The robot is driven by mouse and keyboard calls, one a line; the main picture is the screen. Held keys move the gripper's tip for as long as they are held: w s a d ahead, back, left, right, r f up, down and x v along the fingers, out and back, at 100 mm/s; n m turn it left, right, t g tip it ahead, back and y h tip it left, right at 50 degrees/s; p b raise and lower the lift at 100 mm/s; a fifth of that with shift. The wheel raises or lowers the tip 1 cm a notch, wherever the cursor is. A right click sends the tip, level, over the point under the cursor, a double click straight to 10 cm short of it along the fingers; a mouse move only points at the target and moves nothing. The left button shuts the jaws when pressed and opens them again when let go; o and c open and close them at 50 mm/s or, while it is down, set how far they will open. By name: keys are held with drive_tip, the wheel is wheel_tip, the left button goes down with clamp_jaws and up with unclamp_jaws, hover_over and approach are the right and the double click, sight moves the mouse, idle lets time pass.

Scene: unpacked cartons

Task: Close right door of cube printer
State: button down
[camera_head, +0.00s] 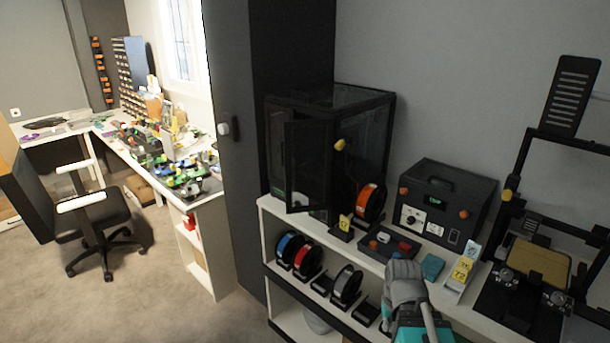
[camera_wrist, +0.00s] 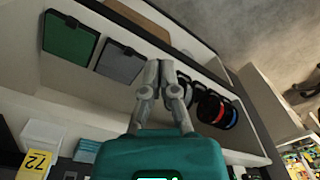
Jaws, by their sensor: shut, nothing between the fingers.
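The cube printer (camera_head: 330,98) is a black-framed box with dark clear panels, standing on the white shelf's left end in the head view. A dark-framed door panel (camera_head: 304,165) stands swung outward at its front. A yellow knob (camera_head: 339,144) shows just right of this panel; I cannot tell clearly which door carries it. My gripper (camera_head: 403,268) is at the lower middle, in front of the shelf, right of and apart from the printer. In the wrist view my gripper (camera_wrist: 162,75) is shut and empty, over the shelving; the printer is not recognisable there.
An orange spool (camera_head: 370,203) stands beside the printer. A black control box (camera_head: 447,205) and an open-frame printer (camera_head: 540,262) stand farther right on the shelf (camera_head: 272,206). Spools (camera_head: 308,262) sit on the lower tier. A tall dark cabinet (camera_head: 235,190) borders the left; open floor lies beyond.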

sight(302, 179)
drive_tip(key=w+a+r+m+t+y+p, duration=0.2)
drive_tip(key=w+a+r+t+y+p, duration=0.15)
drive_tip(key=w+a+r+y, duration=0.8)
drive_tip(key=w+a+r+m+t+y+p, duration=0.2)
drive_tip(key=w+r+m+t, duration=0.3)
drive_tip(key=w+r, duration=0.6)
drive_tip(key=a+r+t, duration=0.1)
drive_tip(key=t, duration=0.1)
drive_tip(key=shift+w+r+m+t, duration=0.3)
drive_tip(key=shift+w+m+t, duration=0.05)
drive_tip(key=shift+w+m, duration=0.05)
drive_tip(key=shift+a, duration=0.15)
drive_tip(key=x, duration=1.4)
drive_tip(key=shift+w, duration=0.15)
